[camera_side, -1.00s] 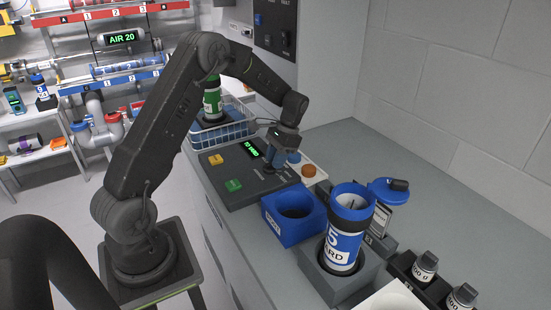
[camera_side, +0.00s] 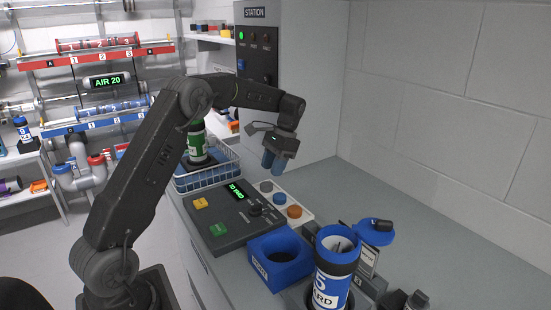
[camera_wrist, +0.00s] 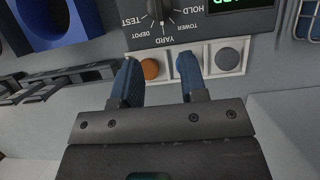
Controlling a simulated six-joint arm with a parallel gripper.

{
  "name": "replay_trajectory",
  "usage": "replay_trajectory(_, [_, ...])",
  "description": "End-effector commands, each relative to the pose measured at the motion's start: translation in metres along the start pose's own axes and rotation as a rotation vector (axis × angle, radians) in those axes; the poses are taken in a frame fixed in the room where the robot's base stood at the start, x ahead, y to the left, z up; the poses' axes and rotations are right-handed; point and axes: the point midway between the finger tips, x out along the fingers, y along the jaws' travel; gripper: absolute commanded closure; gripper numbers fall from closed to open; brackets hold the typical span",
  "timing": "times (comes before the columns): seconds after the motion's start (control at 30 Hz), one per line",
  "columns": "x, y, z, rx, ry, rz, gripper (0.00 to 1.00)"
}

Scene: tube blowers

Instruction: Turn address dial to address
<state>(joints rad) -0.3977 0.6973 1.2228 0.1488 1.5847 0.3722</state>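The address dial (camera_side: 256,209) is a black knob on the dark console (camera_side: 222,218). In the wrist view the dial (camera_wrist: 154,8) is cut by the top edge, with TEST, DEPOT, YARD, TOWER and HOLD around it; its pointer lies by YARD. The green display (camera_side: 237,191) appears to end in YARD. My gripper (camera_side: 272,161) is raised above and behind the dial, apart from it. In the wrist view its two blue fingers (camera_wrist: 158,70) are spread with nothing held between them.
A blue holder (camera_side: 282,262) and a blue-lidded YARD canister (camera_side: 333,275) stand in front. A wire basket (camera_side: 207,176) is behind.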

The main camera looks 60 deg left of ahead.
Motion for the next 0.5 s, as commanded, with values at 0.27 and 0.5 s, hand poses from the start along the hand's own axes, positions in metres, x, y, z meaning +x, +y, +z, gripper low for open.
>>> replay_trajectory(0.27, [-0.024,0.0,0.0,0.001,0.0,0.0,0.61])
replay_trajectory(0.5, [-0.025,0.0,0.0,0.001,-0.001,0.0,0.61])
